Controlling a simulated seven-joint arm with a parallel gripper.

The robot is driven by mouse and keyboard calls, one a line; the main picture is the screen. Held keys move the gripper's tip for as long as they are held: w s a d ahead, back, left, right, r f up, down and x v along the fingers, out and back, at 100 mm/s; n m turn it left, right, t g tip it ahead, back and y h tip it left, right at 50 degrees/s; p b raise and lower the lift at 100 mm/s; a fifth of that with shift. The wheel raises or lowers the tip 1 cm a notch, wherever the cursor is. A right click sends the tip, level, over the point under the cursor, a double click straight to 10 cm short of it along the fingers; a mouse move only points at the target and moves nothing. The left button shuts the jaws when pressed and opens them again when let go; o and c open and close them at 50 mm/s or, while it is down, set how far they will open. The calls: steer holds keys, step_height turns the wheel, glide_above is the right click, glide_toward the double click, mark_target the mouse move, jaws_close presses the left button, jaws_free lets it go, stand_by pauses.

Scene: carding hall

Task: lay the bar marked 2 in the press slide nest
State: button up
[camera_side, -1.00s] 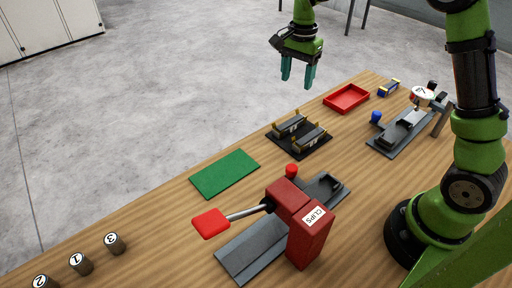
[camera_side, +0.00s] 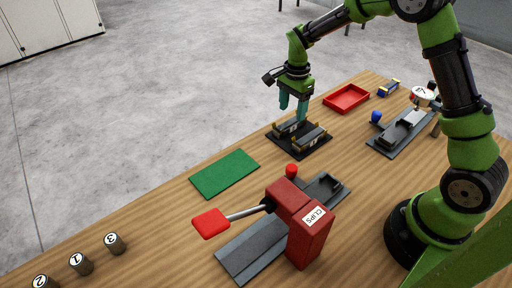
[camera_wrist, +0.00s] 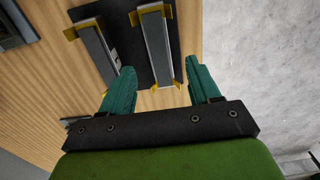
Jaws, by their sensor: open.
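Two grey bars lie side by side on a black rack (camera_side: 302,151) with yellow end holders: a far bar (camera_side: 288,127) and a near bar (camera_side: 309,138). Their markings are too small to read. My gripper (camera_side: 293,110) is open and empty, pointing down just above the far bar. In the wrist view its teal fingers (camera_wrist: 160,80) are apart, on either side of the line of the right-hand bar (camera_wrist: 156,45); the other bar (camera_wrist: 95,48) is to the left.
A green mat (camera_side: 225,173) lies left of the rack, a red tray (camera_side: 346,98) behind it. A grey fixture (camera_side: 402,133) with a blue knob is at right. The press's red-ended lever (camera_side: 210,223) sticks out left. Several numbered cylinders (camera_side: 81,263) stand at front left.

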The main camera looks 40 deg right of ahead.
mark_target(291, 122)
step_height(291, 122, down, 5)
steer(key=shift+a, duration=0.15)
jaws_close()
stand_by(0.4)
